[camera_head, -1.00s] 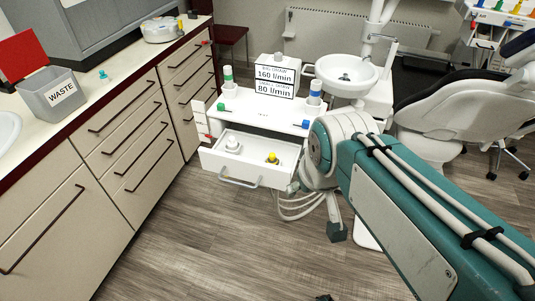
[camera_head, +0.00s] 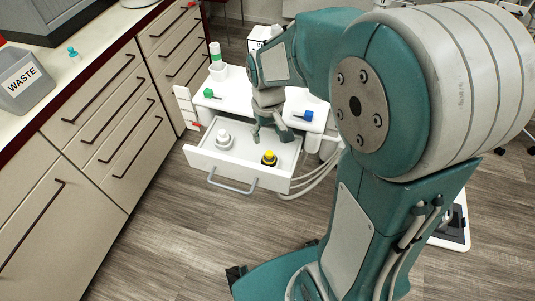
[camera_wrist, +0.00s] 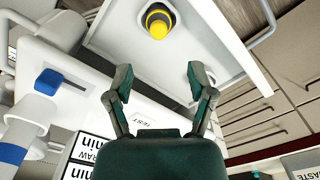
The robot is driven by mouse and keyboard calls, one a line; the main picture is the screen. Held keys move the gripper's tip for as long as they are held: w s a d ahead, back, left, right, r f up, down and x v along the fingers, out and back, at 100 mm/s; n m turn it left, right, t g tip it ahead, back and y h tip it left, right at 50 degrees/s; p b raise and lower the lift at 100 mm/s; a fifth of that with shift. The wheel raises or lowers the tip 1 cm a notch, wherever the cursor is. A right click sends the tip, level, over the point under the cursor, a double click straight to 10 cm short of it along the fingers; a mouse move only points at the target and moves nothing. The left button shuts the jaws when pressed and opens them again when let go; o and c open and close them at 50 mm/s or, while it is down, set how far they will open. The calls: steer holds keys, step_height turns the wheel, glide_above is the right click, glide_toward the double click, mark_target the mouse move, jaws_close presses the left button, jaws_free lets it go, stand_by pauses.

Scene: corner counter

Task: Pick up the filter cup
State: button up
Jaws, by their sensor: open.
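An open white drawer (camera_head: 225,174) holds two small items. One is a white cup-like piece (camera_head: 223,139) at the left; the other is a black piece with a yellow top (camera_head: 269,158) at the right front. Neither is labelled, so I cannot tell for sure which is the filter cup. My gripper (camera_head: 270,132) hangs over the back of the drawer, behind the yellow-topped piece. In the wrist view my gripper (camera_wrist: 160,82) is open and empty, and the yellow-topped piece (camera_wrist: 157,22) lies beyond the fingertips, roughly centred between them.
The unit's white top (camera_head: 237,104) behind the drawer carries a green fitting (camera_head: 208,93) and a blue fitting (camera_head: 308,115). A drawer handle (camera_head: 231,188) sticks out in front. Beige cabinets (camera_head: 100,125) stand left, with a grey WASTE bin (camera_head: 24,80) on top. Floor in front is clear.

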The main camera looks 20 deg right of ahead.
mark_target(269, 153)
step_height(269, 153, down, 3)
steer(key=shift+a+r, duration=0.1)
steer(key=shift+r, duration=0.1)
steer(key=f, duration=0.5)
steer(key=shift+s+d, duration=0.25)
steer(key=shift+d, duration=0.05)
steer(key=shift+a+f, duration=0.1)
steer(key=shift+f, duration=0.25)
steer(key=shift+c, duration=0.3)
jaws_close()
